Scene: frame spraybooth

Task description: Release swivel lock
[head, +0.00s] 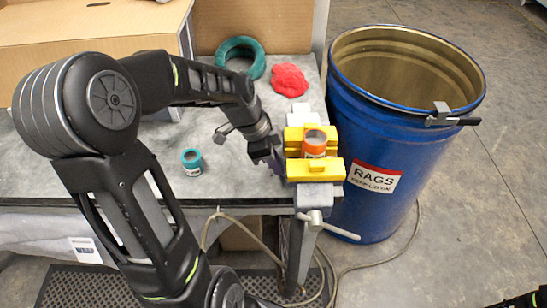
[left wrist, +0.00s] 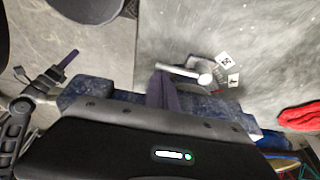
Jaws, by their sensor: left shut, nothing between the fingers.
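A bench vise (head: 316,167) with yellow jaws stands at the bench's right edge and holds an orange can (head: 314,144). In the left wrist view a pale lever (left wrist: 182,71) with a round hub (left wrist: 205,79) sits on a grey base beside white number tags. My left gripper (head: 277,161) is low against the vise's left side, shut and empty. Its dark purple fingers (left wrist: 162,91) end close to the lever's left end; I cannot tell whether they touch. At the left wrist view's left edge, what appears to be my right gripper (left wrist: 60,65) shows small, its opening unclear.
A blue rag drum (head: 370,150) stands directly right of the vise. A cardboard box (head: 90,35) stands at back left.

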